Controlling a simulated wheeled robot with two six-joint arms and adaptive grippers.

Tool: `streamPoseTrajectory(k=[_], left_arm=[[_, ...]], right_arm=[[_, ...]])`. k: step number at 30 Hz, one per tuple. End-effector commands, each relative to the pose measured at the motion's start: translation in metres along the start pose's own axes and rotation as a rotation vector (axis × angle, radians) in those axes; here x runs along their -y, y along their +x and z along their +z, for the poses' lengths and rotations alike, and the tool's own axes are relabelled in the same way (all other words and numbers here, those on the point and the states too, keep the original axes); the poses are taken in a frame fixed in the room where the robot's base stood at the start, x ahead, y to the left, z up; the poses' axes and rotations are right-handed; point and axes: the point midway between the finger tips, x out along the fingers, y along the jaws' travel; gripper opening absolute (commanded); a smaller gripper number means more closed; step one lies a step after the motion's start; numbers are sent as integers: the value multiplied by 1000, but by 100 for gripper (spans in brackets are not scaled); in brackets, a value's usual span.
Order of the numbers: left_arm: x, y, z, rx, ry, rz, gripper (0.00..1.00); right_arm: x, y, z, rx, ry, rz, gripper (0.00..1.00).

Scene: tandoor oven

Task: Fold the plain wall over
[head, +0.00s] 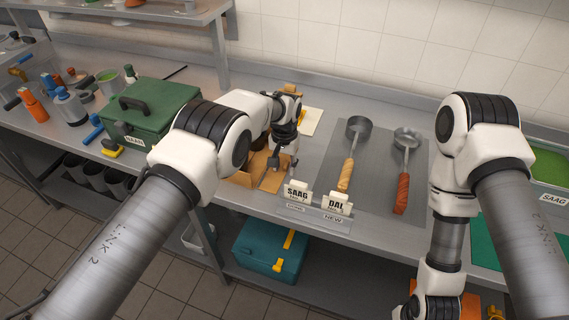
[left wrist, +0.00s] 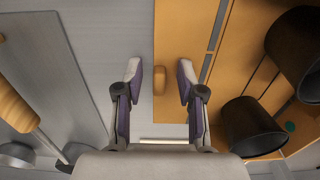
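My left gripper (head: 284,160) is over the tan folding piece (head: 272,181) on the counter. In the left wrist view the gripper (left wrist: 160,74) is open, its two pads apart. A small rounded tan tab (left wrist: 160,78) shows between the pads, at the left edge of a flat tan panel (left wrist: 202,25). I cannot tell whether the pads touch the tab. The panel has dark seams along it. Which panel is the plain wall is unclear. My left arm hides much of the piece in the head view. My right gripper's fingers are outside the head view.
Two dark cups (left wrist: 252,127) are on the right in the wrist view. Ladles with tan (head: 346,175) and red (head: 402,192) handles lie on a grey mat (head: 375,195). A green box (head: 150,118) is left.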

Motion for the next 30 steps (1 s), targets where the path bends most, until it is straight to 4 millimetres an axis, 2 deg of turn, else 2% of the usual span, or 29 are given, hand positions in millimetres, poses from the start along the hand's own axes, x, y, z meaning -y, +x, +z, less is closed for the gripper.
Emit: streamPoseTrajectory(k=[1, 3, 17, 23, 30], left_arm=[[0, 0, 0, 0, 0, 0, 18], [0, 0, 0, 0, 0, 0, 0], [2, -2, 0, 1, -2, 43, 0], [7, -6, 0, 2, -3, 145, 0], [16, -12, 0, 0, -3, 324, 0]], right_arm=[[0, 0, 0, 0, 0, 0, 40], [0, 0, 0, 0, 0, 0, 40], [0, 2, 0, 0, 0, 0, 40], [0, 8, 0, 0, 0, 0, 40], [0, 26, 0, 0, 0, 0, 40]])
